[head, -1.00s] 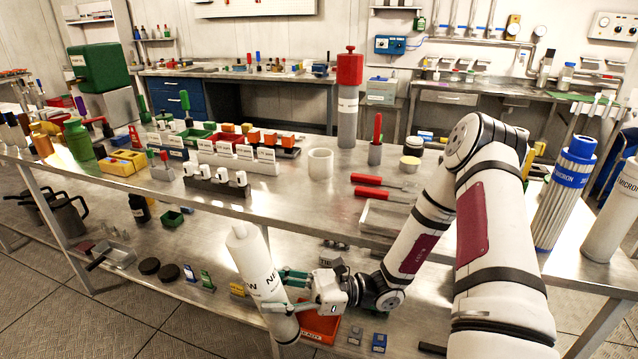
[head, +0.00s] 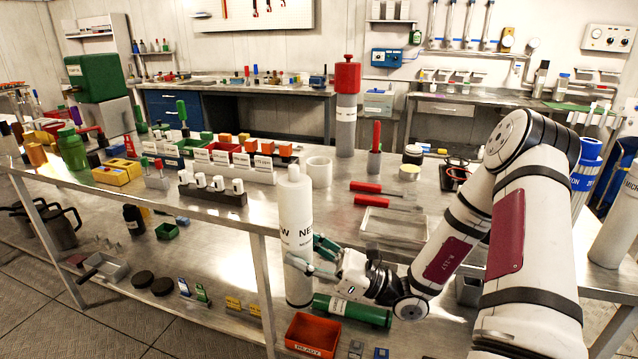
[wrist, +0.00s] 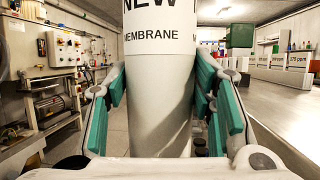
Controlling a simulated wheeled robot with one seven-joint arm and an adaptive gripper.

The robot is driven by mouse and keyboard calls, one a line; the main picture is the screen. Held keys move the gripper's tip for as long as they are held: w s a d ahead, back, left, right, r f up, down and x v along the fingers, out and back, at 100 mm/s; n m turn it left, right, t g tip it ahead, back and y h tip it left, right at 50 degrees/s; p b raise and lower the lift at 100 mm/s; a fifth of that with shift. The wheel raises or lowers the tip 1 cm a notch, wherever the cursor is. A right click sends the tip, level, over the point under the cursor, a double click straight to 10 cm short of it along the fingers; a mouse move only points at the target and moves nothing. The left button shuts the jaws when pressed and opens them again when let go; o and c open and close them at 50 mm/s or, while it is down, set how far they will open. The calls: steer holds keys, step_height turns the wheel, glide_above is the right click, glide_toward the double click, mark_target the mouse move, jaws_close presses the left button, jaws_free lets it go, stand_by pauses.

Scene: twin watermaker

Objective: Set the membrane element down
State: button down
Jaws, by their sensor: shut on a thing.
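The membrane element is a white cylinder (head: 295,235) marked "NEW", held nearly upright at the front edge of the workbench in the head view. Its upper part rises above the benchtop and its lower end hangs below the top's level. My gripper (head: 312,258) is shut around its middle from the right. In the wrist view the cylinder (wrist: 160,70), with "NEW MEMBRANE" lettering, stands between the green-padded fingers (wrist: 160,110). Whether its lower end touches anything is hard to tell.
The steel workbench (head: 240,222) carries a white rack (head: 250,172), a white ring (head: 319,171), red-handled tools (head: 375,188) and a shallow tray (head: 392,226). Below are a green cylinder (head: 350,309) and an orange "READY" bin (head: 312,335).

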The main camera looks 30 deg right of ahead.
steer(key=d+r+m+t+h, duration=0.1)
steer(key=d+r+t+h, duration=0.1)
steer(key=d+r, duration=0.5)
steer(key=w+d+r+m+t+h, duration=0.1)
steer(key=d+r, duration=0.6)
steer(key=r, duration=0.7)
steer(key=shift+w+m+t+h, duration=0.3)
steer(key=shift+m+t+h, duration=0.2)
steer(key=shift+t+h, duration=0.1)
steer(key=shift+r, duration=0.1)
